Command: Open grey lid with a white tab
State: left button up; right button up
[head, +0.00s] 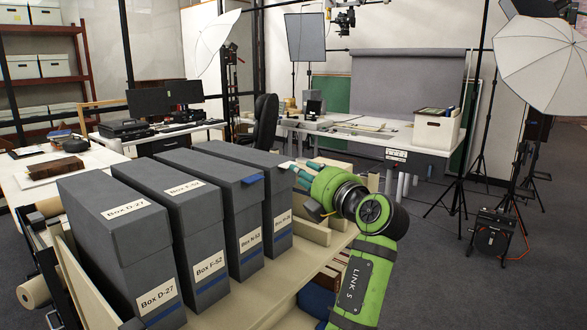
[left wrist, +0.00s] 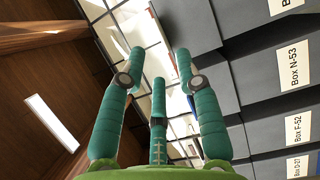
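Four-sided dark grey archival boxes stand in a row on a cart; the farthest grey box (head: 279,215) has its grey lid (head: 245,153) shut. A small white piece, apparently the white tab (head: 286,164), shows at this lid's front edge, partly hidden by my fingers. My left gripper (head: 303,168) is at that edge, with its teal fingers pointing at the tab. In the left wrist view, the fingers of the gripper (left wrist: 160,62) are spread with nothing visible held between them, beside the grey box (left wrist: 188,28). Contact with the tab cannot be told. My right gripper is out of view.
Nearer grey boxes labelled N-53 (head: 243,226), F-52 (head: 202,240) and D-27 (head: 130,262) stand close by; N-53 has a blue tab (head: 252,180). The wooden cart top (head: 262,296) is bare in front of the boxes. A desk (head: 350,138) stands behind.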

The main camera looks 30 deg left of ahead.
pick_arm(q)
jog(key=p+x, duration=0.1)
jog(key=x, duration=0.5)
jog(key=shift+p, duration=0.35)
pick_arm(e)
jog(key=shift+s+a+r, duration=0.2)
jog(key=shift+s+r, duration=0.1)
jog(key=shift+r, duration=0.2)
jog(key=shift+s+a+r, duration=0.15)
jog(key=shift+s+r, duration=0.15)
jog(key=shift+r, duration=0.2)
pick_arm(q)
jog(key=shift+w, duration=0.1)
grip_shut()
